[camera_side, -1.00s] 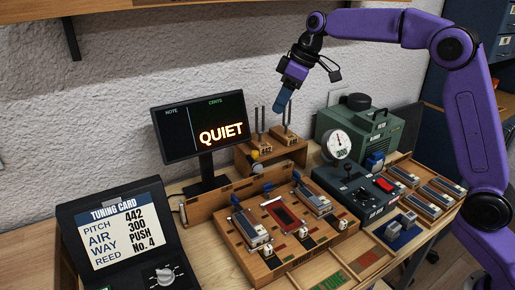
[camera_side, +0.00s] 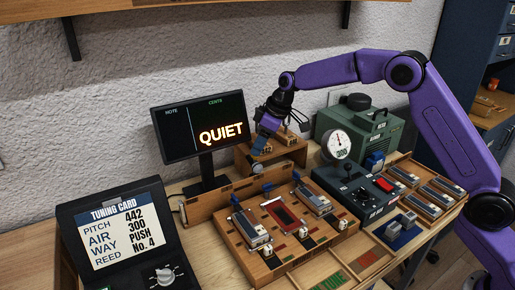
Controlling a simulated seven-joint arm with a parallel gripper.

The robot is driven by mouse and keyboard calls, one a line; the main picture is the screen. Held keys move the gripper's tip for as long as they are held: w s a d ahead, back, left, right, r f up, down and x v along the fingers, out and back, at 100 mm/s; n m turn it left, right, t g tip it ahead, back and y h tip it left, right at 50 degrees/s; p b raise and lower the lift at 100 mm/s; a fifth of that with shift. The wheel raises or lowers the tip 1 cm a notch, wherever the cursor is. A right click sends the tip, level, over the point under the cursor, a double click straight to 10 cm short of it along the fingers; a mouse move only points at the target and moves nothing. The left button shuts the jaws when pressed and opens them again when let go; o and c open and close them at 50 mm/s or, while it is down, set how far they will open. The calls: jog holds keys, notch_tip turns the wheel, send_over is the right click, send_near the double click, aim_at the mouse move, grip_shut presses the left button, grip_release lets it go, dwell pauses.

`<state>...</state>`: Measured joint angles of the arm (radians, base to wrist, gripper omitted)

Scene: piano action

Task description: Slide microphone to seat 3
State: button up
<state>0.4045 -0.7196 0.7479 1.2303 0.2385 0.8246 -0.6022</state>
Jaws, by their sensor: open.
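My gripper (camera_side: 259,150) is open and points down over the wooden fork stand, covering much of the left tuning-fork block. A small grey-blue piece (camera_side: 257,168) shows just below the fingertips; I cannot tell whether they touch. The yellow top seen on it earlier is now hidden. I cannot say for certain that this piece is the microphone. The slotted wooden rail (camera_side: 222,192) runs behind the reed board (camera_side: 262,262). The board holds reed units side by side, with a red one (camera_side: 284,214) in the middle. Seat numbers are too small to read.
The monitor (camera_side: 200,128) reading QUIET stands close left of my gripper. The fork stand (camera_side: 285,157) is beneath it. The green machine (camera_side: 360,135), gauge (camera_side: 338,144) and dark control box (camera_side: 350,187) are to the right. The tuning card (camera_side: 124,235) stands front left.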

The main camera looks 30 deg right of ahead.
jog(key=shift+x, duration=1.15)
grip_shut()
jog(key=d, duration=1.1)
jog(key=shift+d, duration=0.1)
jog(key=shift+c, duration=0.3)
grip_release()
jog(key=shift+o, duration=0.3)
